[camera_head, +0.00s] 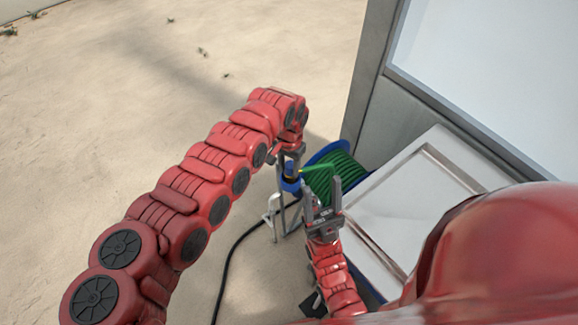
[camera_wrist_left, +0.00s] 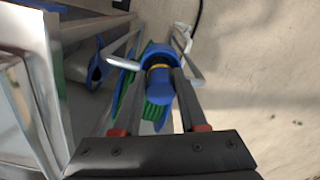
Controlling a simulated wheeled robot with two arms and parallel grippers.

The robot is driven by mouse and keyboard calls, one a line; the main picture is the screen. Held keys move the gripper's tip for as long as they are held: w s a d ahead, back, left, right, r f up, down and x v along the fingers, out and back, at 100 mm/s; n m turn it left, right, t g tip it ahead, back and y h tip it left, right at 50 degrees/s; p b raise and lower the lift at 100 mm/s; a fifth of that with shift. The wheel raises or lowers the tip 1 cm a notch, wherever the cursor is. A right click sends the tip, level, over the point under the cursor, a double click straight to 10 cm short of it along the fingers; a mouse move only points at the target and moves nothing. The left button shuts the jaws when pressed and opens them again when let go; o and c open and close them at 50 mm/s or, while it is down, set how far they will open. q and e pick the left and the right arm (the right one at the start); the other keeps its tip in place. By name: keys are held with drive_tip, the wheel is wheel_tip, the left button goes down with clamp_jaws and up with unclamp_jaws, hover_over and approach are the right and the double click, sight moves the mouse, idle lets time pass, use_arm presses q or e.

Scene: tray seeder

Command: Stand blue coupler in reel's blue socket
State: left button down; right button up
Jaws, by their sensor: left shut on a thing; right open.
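The blue coupler (camera_wrist_left: 161,88), with a yellow band, is between the fingers of my left gripper (camera_wrist_left: 160,76) in the left wrist view. My left gripper is shut on it, at the reel. The coupler's far end meets a blue rounded part (camera_wrist_left: 158,50) that looks like the socket; I cannot tell how deep it sits. The reel (camera_head: 336,173) has blue flanges and green hose, and is partly hidden by my grippers in the head view. My left gripper (camera_head: 290,162) is over its left side. My right gripper (camera_head: 322,196) is open, fingers up, in front of the reel.
A pale metal tray-like panel (camera_head: 405,205) lies right of the reel, beside a tall grey cabinet (camera_head: 365,80). A metal stand (camera_head: 271,215) and a black hose (camera_head: 232,255) are below left of the reel. Sandy ground at left is clear.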

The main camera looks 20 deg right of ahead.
use_arm(q)
drive_tip(key=shift+f+b, duration=0.55)
drive_tip(key=shift+f, duration=0.1)
drive_tip(key=c, duration=0.7)
unclamp_jaws()
drive_tip(key=shift+c, duration=0.2)
drive_tip(key=shift+r, duration=0.15)
drive_tip(key=shift+r+p, duration=1.95)
drive_tip(key=shift+r, duration=0.85)
drive_tip(key=shift+r+p, duration=1.25)
drive_tip(key=shift+r, duration=1.4)
